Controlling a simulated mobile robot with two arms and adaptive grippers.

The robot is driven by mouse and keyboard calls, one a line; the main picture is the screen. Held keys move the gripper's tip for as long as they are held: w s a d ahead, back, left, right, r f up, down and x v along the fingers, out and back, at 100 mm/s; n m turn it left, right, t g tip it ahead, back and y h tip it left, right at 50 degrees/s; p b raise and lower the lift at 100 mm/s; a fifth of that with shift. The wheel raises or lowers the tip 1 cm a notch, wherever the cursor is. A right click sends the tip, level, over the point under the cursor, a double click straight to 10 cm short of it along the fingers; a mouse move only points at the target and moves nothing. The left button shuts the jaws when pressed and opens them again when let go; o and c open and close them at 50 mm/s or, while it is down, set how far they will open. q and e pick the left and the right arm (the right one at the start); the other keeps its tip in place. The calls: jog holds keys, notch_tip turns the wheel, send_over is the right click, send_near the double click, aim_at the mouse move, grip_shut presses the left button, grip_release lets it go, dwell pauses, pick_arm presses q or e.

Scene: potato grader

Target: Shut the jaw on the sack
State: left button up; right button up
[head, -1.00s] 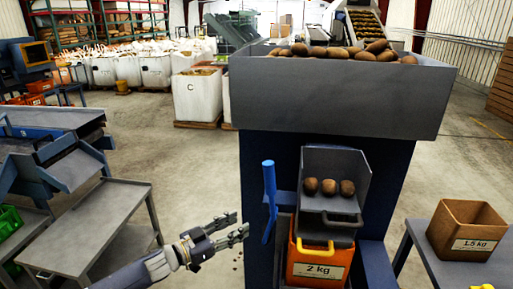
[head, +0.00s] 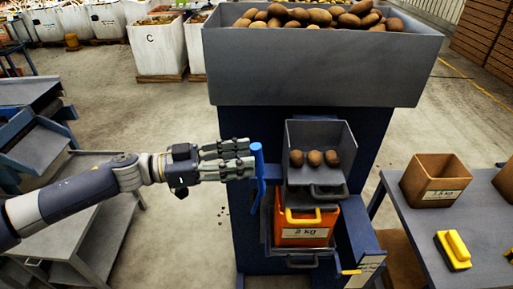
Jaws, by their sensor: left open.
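My left gripper (head: 248,157) reaches in from the left, its fingers apart. Its fingertips are at the upright blue lever (head: 258,172) on the left side of the dark blue grader (head: 292,121). I cannot tell whether they touch it, and nothing is seen held. Right of the lever is a grey chute pan (head: 320,136) with three potatoes (head: 314,158) in a row. Below it is an orange box (head: 304,233) labelled in kg, with a yellow handle. I see no sack or jaw clearly under the chute. My right gripper is not in view.
A grey hopper (head: 320,68) full of potatoes tops the grader. White bulk sacks (head: 158,47) stand behind. Grey shelving (head: 88,215) is at left, partly behind my arm.

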aim_at(257, 155)
pick_arm(q)
jog(key=shift+w+d+p, duration=0.2)
jog(key=shift+d+p, duration=0.05)
jog(key=shift+d, duration=0.75)
jog(key=shift+w+d+p, duration=0.2)
jog(key=shift+d+p, duration=0.05)
jog(key=shift+d, duration=0.7)
grip_shut()
